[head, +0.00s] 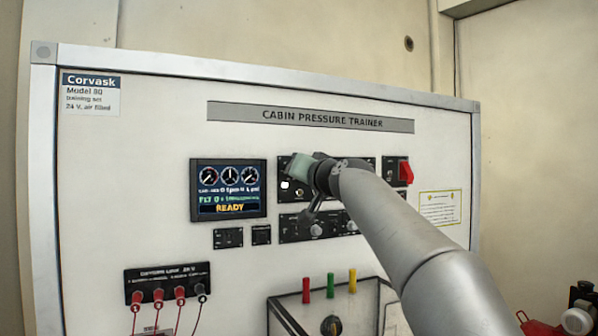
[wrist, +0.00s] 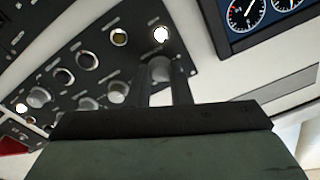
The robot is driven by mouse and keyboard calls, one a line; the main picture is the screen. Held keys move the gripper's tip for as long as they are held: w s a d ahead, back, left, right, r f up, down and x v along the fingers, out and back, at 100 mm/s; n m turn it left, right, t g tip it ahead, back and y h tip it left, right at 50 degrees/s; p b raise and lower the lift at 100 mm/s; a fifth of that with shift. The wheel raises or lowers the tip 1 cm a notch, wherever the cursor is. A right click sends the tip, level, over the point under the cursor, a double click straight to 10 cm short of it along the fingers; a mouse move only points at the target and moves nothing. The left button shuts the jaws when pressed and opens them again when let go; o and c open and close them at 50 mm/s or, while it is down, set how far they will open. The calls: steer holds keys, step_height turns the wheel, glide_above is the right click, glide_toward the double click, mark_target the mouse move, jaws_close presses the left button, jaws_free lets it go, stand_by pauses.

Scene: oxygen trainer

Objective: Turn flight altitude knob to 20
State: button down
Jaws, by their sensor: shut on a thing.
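My gripper (wrist: 161,72) is shut on a grey round knob (wrist: 160,66) at the display end of the upper black control panel (wrist: 186,64). One dark finger is on each side of the knob. In the head view, my greenish gripper body (head: 298,167) covers this knob and part of the panel. The knob's label and pointer cannot be read, so its setting cannot be told. The display (head: 228,190) beside the panel shows three gauges, a blurred line starting "FLT 0", and "READY". It also shows partly in the wrist view (wrist: 262,20).
A lit white lamp (head: 284,185) and an amber one are close to my gripper. More knobs line the panel, and a red switch (head: 405,172) is at its right end. A lower black panel (head: 292,229) has knobs too. Red, green and yellow pegs (head: 330,285) stand below.

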steer(key=shift+m, duration=1)
steer(key=c, duration=1.3)
jaws_free()
steer(key=shift+b+v, duration=4.4)
steer(key=shift+v, duration=4.35)
